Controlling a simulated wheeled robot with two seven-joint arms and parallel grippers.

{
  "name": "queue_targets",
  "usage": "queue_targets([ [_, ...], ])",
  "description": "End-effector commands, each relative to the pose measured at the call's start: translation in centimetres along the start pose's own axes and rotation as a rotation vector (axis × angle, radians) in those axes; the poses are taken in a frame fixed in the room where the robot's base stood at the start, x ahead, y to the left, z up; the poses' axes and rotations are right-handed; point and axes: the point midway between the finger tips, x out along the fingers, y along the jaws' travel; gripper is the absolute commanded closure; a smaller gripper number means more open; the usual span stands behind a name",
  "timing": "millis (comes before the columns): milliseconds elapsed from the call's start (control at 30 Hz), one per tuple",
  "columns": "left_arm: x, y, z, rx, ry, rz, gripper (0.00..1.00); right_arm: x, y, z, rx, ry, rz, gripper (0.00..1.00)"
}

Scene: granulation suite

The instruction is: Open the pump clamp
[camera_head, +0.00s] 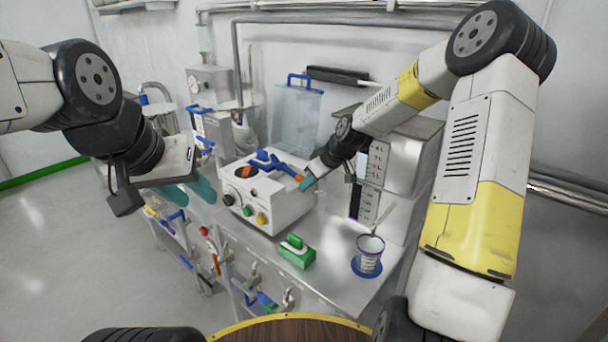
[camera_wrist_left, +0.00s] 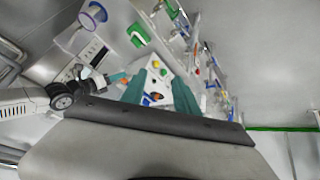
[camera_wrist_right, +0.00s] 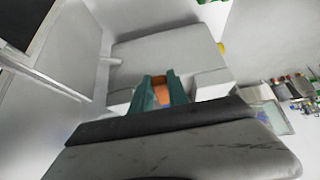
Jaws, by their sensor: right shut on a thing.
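The pump (camera_head: 270,212) is a white box with coloured knobs on its front, standing on the steel bench. Its clamp is a blue lever (camera_head: 285,168) on top with an orange end, beside a dark and orange round part. My right gripper (camera_head: 305,182) is shut on the orange lever end (camera_wrist_right: 161,90), which shows between its teal fingers in the right wrist view. My left gripper (camera_head: 190,191) is left of the pump, its teal fingers apart and empty. The pump also shows beyond these fingers in the left wrist view (camera_wrist_left: 166,77).
A clear blue-handled container (camera_head: 297,115) stands behind the pump. Valves and hoses line the bench's front left side. A steel cabinet (camera_head: 408,160) stands at right.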

Motion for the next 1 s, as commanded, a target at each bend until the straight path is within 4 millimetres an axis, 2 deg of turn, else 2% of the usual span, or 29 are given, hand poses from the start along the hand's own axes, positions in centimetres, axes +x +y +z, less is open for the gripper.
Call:
queue_targets([
  [400, 0.0, 0.0, 0.0, 0.0, 0.0, 0.0, 0.64, 0.1, 0.1, 0.1, 0.0, 0.007, 0.001, 1.0],
  [567, -0.1, 0.1, -0.7, 0.026, -0.008, 0.001, 0.95, 0.1, 0.1, 0.1, 0.0, 0.007, 0.001, 1.0],
  [600, -0.2, 0.2, -1.2, 0.049, -0.015, 0.001, 1.0, 0.1, 0.1, 0.1, 0.0, 0.007, 0.0, 1.0],
  [667, -0.3, 0.4, -2.4, 0.1, -0.031, 0.003, 1.0, 0.1, 0.1, 0.1, 0.0, 0.007, 0.0, 1.0],
  [767, -0.5, 0.9, -5.3, 0.224, -0.069, 0.011, 1.0, 0.1, 0.1, 0.1, 0.0, 0.006, 0.0, 1.0],
  [1000, 0.4, 3.0, -13.3, 0.608, -0.178, 0.062, 1.0, 0.1, 0.1, 0.1, 0.001, 0.006, 0.0, 1.0],
])
